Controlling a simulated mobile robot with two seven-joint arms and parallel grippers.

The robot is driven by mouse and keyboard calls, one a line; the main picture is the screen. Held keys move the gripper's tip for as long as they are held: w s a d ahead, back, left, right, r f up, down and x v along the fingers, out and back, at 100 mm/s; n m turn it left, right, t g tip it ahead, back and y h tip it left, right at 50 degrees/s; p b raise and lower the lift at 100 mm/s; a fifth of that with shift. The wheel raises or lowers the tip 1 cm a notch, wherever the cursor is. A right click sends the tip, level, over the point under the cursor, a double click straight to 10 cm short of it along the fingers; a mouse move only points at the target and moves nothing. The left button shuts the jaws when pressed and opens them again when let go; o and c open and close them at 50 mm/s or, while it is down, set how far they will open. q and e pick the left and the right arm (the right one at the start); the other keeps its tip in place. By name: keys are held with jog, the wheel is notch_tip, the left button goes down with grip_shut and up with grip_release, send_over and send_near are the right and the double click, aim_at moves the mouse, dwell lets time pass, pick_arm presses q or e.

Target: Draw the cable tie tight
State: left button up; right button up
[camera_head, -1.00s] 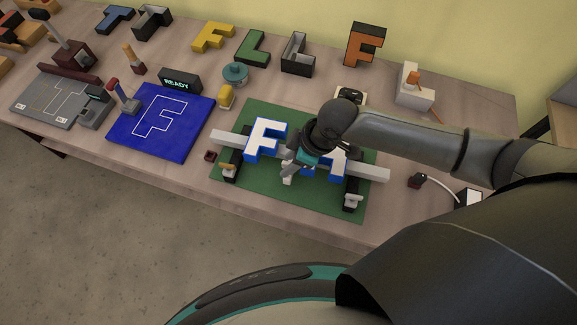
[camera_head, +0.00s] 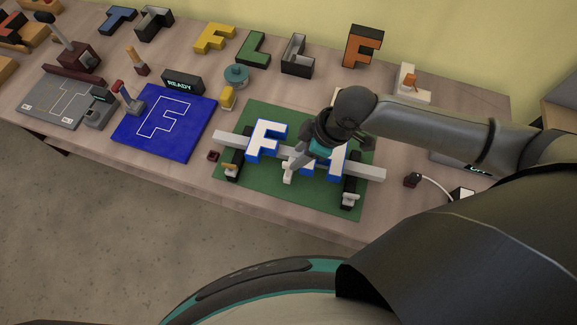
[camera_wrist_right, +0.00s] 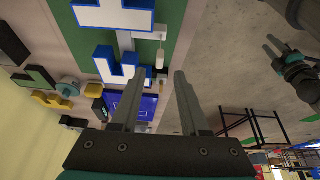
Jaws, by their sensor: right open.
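My right gripper (camera_head: 300,166) hangs over the white, blue-edged letters on the green mat (camera_head: 262,192). Its two fingers (camera_wrist_right: 153,75) are open and empty in the right wrist view. A white letter F (camera_head: 266,138) stands on the pale bar (camera_head: 368,173); a second letter (camera_head: 338,165) to its right is partly covered by my gripper. In the right wrist view a white-and-blue letter (camera_wrist_right: 122,66) shows beyond the fingers. I cannot pick out a cable tie for certain. My left gripper seems to show over the floor in the right wrist view (camera_wrist_right: 290,60); its jaw state is unclear.
A blue board (camera_head: 166,122) with an F outline lies left of the mat, with a display (camera_head: 183,82) reading READY behind it. Black clamps (camera_head: 349,190) stand near the bar's ends. Several coloured letters, including an orange F (camera_head: 363,46), line the back.

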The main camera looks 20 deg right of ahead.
jog(key=v, duration=0.9)
dwell(0.6)
jog(key=shift+r, duration=0.1)
dwell(0.5)
